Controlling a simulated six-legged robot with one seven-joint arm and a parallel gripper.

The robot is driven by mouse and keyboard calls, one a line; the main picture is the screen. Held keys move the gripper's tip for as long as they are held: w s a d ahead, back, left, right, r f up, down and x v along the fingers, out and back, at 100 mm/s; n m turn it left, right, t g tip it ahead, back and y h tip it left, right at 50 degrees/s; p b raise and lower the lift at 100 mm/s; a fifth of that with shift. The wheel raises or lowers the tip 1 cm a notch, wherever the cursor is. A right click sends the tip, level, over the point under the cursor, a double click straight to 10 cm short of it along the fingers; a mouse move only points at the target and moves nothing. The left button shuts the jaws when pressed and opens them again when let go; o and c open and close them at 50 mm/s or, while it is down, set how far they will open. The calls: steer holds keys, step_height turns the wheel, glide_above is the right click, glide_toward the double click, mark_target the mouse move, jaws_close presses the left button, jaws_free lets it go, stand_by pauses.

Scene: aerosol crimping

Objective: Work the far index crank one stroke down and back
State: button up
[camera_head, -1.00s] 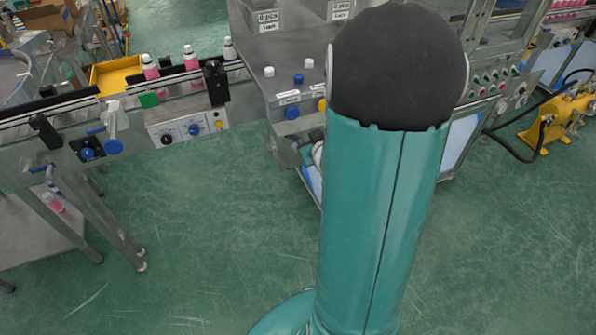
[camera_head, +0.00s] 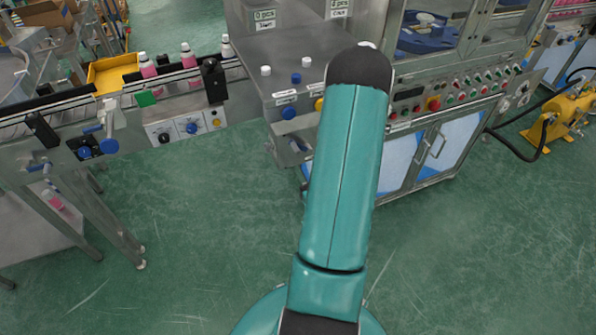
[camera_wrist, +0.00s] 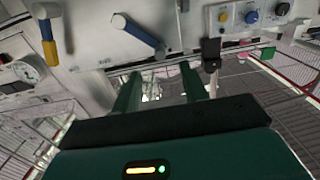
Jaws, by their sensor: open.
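A crank with a blue bar handle and pale ends (camera_wrist: 139,31) is on the pale machine front at the top of the wrist view. A second handle, white, blue and yellow (camera_wrist: 46,35), hangs to its left. In the head view, a blue-and-white handle (camera_head: 109,137) sits on the conveyor front, with another blue handle (camera_head: 46,168) lower left. I cannot tell which is the far index crank. My gripper (camera_wrist: 160,74) is open, its two green fingers apart and empty, below and to the right of the blue-handled crank. In the head view my arm hides it.
A dial panel (camera_head: 187,128) is on the conveyor front; it also shows in the wrist view (camera_wrist: 251,14). A black bracket (camera_wrist: 210,52) stands close to my right finger. A round gauge (camera_wrist: 25,70) is at left. A steel cabinet (camera_head: 430,148) stands at right. Green floor (camera_head: 215,215) is clear.

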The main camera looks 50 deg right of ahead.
mark_target(298, 153)
steer(key=shift+x, duration=4.15)
steer(key=shift+c, duration=0.2)
